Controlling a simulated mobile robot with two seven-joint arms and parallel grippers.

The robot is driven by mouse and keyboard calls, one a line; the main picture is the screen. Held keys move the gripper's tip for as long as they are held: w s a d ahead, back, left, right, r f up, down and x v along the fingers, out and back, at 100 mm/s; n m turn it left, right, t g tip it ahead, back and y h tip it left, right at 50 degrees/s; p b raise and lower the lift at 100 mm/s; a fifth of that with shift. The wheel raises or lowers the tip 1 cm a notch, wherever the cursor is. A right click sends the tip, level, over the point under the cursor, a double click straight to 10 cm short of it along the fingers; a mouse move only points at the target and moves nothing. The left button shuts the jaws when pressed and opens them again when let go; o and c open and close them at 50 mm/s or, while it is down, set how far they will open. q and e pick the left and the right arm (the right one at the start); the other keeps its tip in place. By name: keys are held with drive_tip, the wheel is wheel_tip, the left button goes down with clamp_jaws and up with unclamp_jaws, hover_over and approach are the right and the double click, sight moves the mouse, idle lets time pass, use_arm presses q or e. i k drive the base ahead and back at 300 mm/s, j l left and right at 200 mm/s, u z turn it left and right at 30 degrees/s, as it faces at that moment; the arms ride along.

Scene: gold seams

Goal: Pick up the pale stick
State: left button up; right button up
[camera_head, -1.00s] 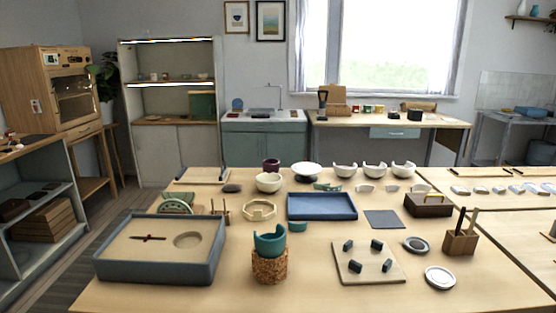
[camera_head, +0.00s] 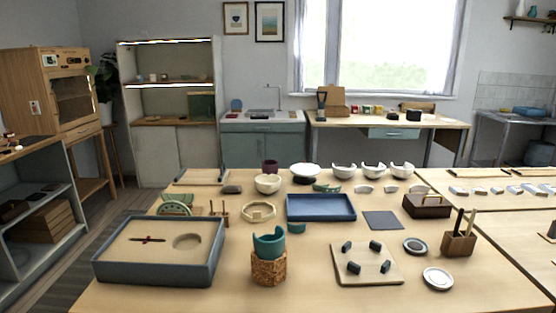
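A pale stick (camera_head: 471,219) stands upright, leaning slightly, in a small wooden holder (camera_head: 458,245) at the right side of the table. A dark stick (camera_head: 459,220) stands beside it in the same holder. The lower ends of both sticks are hidden inside the holder. Neither of my grippers is in view.
A grey sand tray (camera_head: 155,279) fills the front left of the table (camera_head: 330,295). A teal broken cup (camera_head: 268,246) stands on a cork block (camera_head: 268,268). Left of the holder lie a dark ring dish (camera_head: 415,246), a white dish (camera_head: 438,279) and a board (camera_head: 395,276) with dark blocks.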

sight(474, 210)
drive_tip(key=i+l, duration=0.1)
drive_tip(key=l, duration=0.35)
drive_tip(key=i+l, duration=0.1)
drive_tip(key=l, duration=0.4)
drive_tip(key=i+l, duration=0.1)
drive_tip(key=l, duration=0.35)
drive_tip(key=i+l, duration=0.1)
drive_tip(key=l, duration=0.4)
drive_tip(key=i+l, duration=0.1)
drive_tip(key=l, duration=0.85)
drive_tip(key=j+u, duration=0.1)
drive_tip(key=u, duration=1.4)
